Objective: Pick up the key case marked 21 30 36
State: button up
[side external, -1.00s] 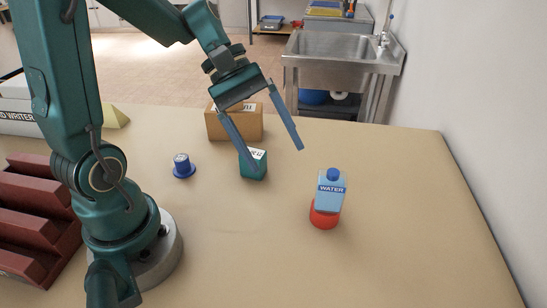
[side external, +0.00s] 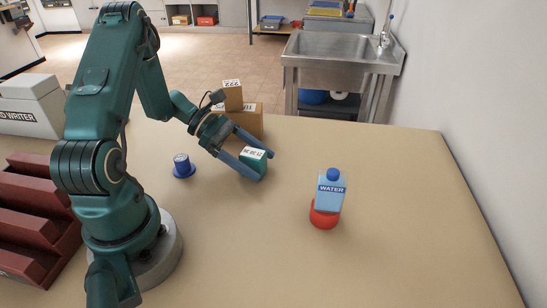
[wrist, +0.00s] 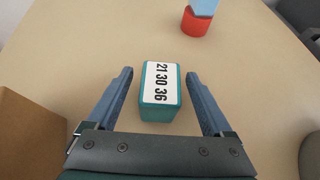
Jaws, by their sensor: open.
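In the wrist view my gripper (wrist: 161,75) shows a gap between each finger and the case. The tips reach about level with the case's far part.
A cardboard box (side external: 250,122) with a smaller box (side external: 232,95) on it stands just behind. A water carton (side external: 331,192) rests on a red base (side external: 323,216) to the right. A blue cup-like item (side external: 183,166) stands left. The table's right side is clear.

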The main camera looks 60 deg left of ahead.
jog(key=shift+x, duration=1.15)
grip_shut()
jog(key=shift+r, duration=0.15)
